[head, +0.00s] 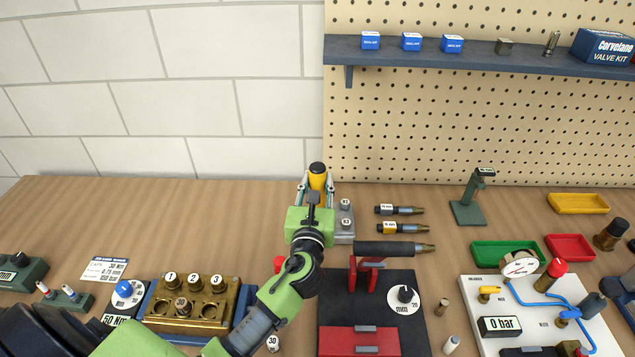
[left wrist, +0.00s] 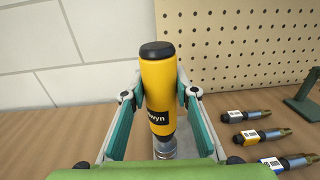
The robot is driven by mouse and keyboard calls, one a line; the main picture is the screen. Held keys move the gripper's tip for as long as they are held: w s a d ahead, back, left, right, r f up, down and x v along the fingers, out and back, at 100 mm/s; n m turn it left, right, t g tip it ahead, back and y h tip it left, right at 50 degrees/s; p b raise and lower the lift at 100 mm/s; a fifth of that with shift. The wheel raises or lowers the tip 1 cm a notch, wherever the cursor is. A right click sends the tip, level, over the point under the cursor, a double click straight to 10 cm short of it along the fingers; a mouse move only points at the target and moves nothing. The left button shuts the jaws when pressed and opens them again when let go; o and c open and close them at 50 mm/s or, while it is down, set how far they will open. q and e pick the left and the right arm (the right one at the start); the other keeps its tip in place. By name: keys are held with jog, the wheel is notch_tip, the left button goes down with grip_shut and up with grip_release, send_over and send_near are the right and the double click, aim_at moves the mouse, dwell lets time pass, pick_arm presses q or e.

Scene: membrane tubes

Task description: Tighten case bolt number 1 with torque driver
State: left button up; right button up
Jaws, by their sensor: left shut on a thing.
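My left gripper (head: 317,183) is shut on a yellow torque driver (head: 317,177) with a black cap, at the back of the bench. In the left wrist view, the gripper (left wrist: 161,98) has its two green fingers on either side of the upright driver (left wrist: 158,85); a grey metal shaft (left wrist: 164,148) shows below, its lower end hidden. The brass case (head: 240,308) sits at the front left, with bolt number 1 (head: 171,279) at its back left, beside bolts 2 (head: 193,281) and 3 (head: 216,283). My right gripper is not seen.
A grey block with numbered sockets (head: 345,222) stands just right of the driver. A dial marked 50 Nm (head: 124,291) is left of the case. A black mat (head: 410,325) with a red stand (head: 366,275) lies right of my arm. Bare wood lies behind the case.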

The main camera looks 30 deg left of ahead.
aim_at(318, 169)
pick_arm(q)
jog(key=shift+f, duration=0.35)
jog(key=shift+s+f, duration=0.1)
jog(key=shift+f, duration=0.1)
dwell(0.8)
jog(key=shift+r+p, duration=0.85)
jog(key=shift+p, duration=0.2)
notch_tip(318, 169, up, 5)
jog(key=p, duration=0.5)
jog(key=shift+w+f, duration=0.1)
jog(key=shift+w, duration=0.1)
